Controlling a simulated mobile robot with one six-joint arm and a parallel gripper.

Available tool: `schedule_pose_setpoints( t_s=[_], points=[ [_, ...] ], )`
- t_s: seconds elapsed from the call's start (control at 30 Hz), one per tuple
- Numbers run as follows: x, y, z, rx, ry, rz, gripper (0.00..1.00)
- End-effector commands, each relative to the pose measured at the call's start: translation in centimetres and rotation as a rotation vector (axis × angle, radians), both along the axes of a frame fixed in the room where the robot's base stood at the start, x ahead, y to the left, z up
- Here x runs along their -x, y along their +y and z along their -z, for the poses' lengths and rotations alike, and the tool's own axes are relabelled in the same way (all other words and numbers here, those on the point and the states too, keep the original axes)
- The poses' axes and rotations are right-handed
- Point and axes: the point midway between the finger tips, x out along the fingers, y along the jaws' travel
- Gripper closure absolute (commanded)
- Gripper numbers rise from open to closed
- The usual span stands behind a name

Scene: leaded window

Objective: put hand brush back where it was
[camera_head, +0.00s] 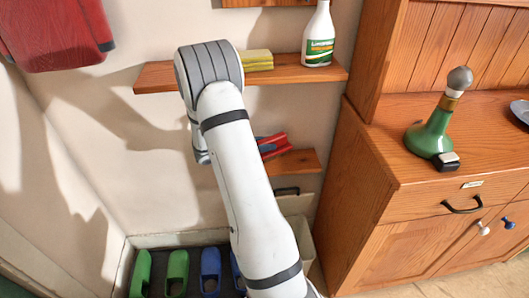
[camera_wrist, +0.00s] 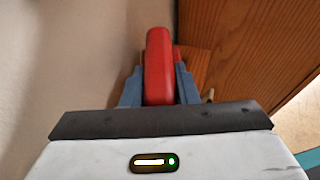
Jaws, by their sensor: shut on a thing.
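The red hand brush (camera_wrist: 158,65) is between the two blue-grey fingers of my gripper (camera_wrist: 158,88) in the wrist view, and the gripper is shut on it. In the head view the red of the brush (camera_head: 274,144) shows to the right of my arm, close to the small lower wooden shelf (camera_head: 305,162). I cannot tell whether the brush touches that shelf. The brush's bristles are not visible, and my arm hides most of my gripper in the head view.
An upper shelf (camera_head: 155,77) holds a yellow sponge stack (camera_head: 258,59) and a white-green bottle (camera_head: 319,38). A wooden cabinet (camera_head: 352,190) stands close on the right, with a green lamp-like object (camera_head: 432,134) on top. Green and blue clogs (camera_head: 177,270) sit in a tray below.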

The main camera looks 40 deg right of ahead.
Motion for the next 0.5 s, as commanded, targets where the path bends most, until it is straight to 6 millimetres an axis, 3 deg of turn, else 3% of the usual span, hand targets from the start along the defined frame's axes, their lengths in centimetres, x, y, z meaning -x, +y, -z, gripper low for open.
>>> schedule_pose_setpoints(
  t_s=[0.2,0.5],
  points=[
    [-0.1,-0.2,3.3,0.000,0.002,0.002,0.98],
    [-0.3,-0.3,3.4,-0.001,0.000,0.002,0.98]
  ],
)
